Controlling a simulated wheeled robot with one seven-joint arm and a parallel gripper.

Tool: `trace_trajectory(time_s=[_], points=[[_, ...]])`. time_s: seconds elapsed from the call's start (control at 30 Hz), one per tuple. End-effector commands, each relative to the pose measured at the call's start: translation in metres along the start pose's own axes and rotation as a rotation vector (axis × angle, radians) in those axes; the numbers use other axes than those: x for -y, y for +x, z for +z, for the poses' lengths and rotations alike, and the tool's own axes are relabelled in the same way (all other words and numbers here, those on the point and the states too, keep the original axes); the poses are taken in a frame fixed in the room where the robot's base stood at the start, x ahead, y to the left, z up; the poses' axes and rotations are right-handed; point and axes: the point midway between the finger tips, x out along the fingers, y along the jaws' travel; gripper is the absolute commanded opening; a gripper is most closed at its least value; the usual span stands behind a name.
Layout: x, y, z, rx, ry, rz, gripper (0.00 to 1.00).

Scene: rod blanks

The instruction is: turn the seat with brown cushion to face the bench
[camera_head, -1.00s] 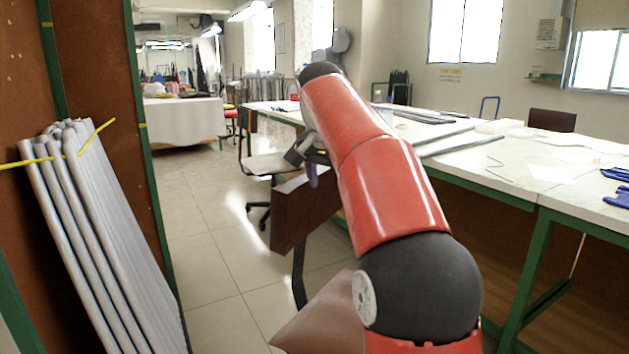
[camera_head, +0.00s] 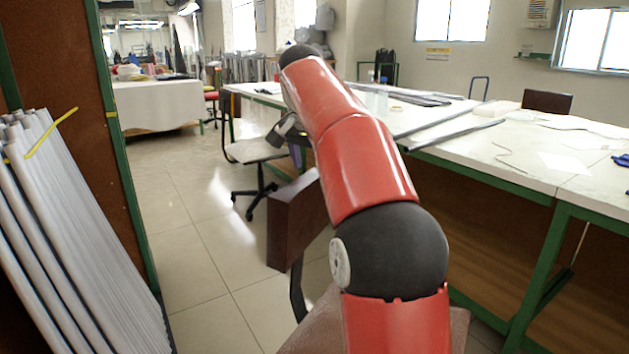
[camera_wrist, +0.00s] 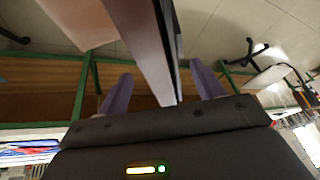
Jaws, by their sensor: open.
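The seat with the brown cushion shows in the head view as a dark brown backrest (camera_head: 292,222) on a black bent support, with its cushion (camera_head: 315,332) low in front, partly behind my arm. In the wrist view the backrest (camera_wrist: 145,45) runs edge-on between the two purple fingers of my gripper (camera_wrist: 160,72). The fingers are open, with a visible gap on each side. The cushion (camera_wrist: 82,22) shows at the upper left there. The bench (camera_head: 480,165) is a long white-topped table on a green frame, right of the seat.
A light-coloured swivel chair (camera_head: 256,150) stands just beyond the seat. Grey rods (camera_head: 70,230) lean in a brown, green-edged rack at the left. Open tiled floor (camera_head: 190,215) lies between rack and seat. A white-covered table (camera_head: 158,104) stands farther back.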

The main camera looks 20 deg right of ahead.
Motion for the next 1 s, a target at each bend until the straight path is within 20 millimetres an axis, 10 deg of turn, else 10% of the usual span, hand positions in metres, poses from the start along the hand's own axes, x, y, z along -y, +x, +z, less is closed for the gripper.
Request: trace_trajectory(time_s=[0.33, 0.73, 1.0], points=[[-0.001, 0.053, 0.000, 0.001, 0.000, 0.001, 0.67], [0.000, 0.064, 0.000, -0.001, 0.000, -0.001, 0.67], [0.000, 0.064, 0.000, 0.000, 0.000, 0.000, 0.35]])
